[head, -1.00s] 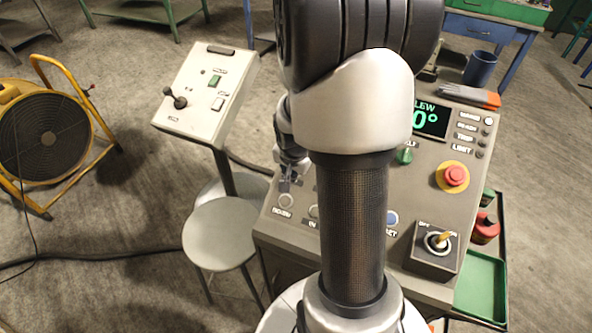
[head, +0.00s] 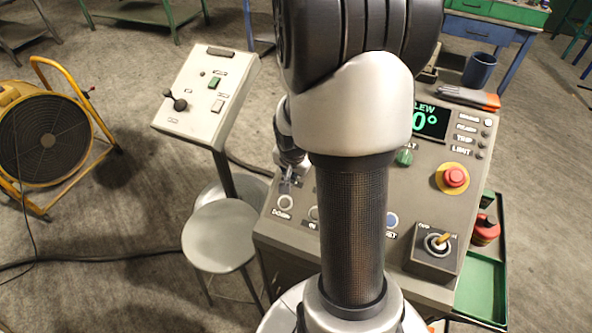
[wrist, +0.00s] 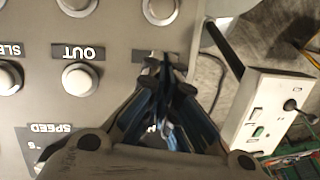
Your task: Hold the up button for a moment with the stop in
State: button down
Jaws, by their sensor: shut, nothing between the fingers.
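My gripper (wrist: 163,62) is shut and empty, its fingertips low over the console panel. In the wrist view they cover the place beside the OUT button (wrist: 80,78), below a partly hidden label. The up button is hidden there; I cannot tell whether the tips touch or press it. In the head view my gripper (head: 290,180) shows only partly behind my arm, just above the DOWN button (head: 285,202). The red stop button (head: 455,177) sits on a yellow ring at the console's right. I cannot tell whether it is in.
The console (head: 400,215) also has a key switch (head: 438,243), a green knob (head: 404,157) and a slew display (head: 430,122). A smaller control stand (head: 207,95) and a round stool (head: 220,233) stand to the left. A yellow fan (head: 45,140) is farther left.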

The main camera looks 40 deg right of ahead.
jog(key=shift+f, duration=0.1)
dwell(0.3)
jog(key=shift+w+d+f+b, duration=0.1)
jog(key=shift+d+f+b, duration=0.2)
jog(key=shift+f+b, duration=0.1)
jog(key=shift+d+f, duration=0.15)
jog(key=shift+f, duration=0.1)
dwell(0.4)
dwell(1.2)
jog(key=shift+a+r, duration=0.45)
jog(key=shift+r, duration=0.3)
notch_tip(320, 180, up, 6)
jog(key=p, duration=0.4)
